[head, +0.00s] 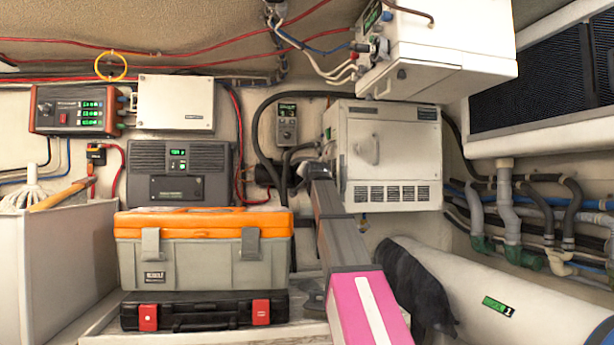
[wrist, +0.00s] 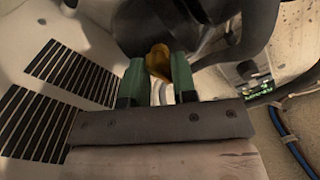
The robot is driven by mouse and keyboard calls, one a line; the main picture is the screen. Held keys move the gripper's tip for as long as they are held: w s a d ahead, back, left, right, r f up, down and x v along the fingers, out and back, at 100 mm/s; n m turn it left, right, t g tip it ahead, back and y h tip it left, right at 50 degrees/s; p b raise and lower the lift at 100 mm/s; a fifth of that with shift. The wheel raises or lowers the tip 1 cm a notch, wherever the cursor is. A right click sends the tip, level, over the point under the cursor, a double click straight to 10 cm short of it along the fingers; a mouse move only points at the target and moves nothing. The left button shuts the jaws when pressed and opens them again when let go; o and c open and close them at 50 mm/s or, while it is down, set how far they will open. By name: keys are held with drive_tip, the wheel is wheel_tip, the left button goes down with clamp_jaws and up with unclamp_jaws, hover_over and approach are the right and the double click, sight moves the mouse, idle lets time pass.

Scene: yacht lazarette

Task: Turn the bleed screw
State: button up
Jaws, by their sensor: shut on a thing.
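A small brass-coloured piece, which looks like the bleed screw (wrist: 159,62), sits between the two green fingers of my gripper (wrist: 157,72) in the wrist view. The fingers are shut on it from both sides. A dark rounded body lies right behind it and hides its base. In the head view my arm reaches forward to the left side of a white slotted unit (head: 398,140); the wrist hides the screw and the fingertips there.
Thick black hoses (head: 258,140) curve close around the wrist. A small control panel (head: 287,124) with a green display is just left. An orange-lidded toolbox (head: 200,262) stands on a black case (head: 205,310) at lower left. A white cylinder (head: 500,290) lies at right.

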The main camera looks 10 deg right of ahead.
drive_tip(key=shift+o, duration=0.2)
drive_tip(key=shift+m, duration=0.5)
drive_tip(key=o, duration=0.8)
drive_tip(key=s, duration=1)
drive_tip(key=shift+s, duration=0.4)
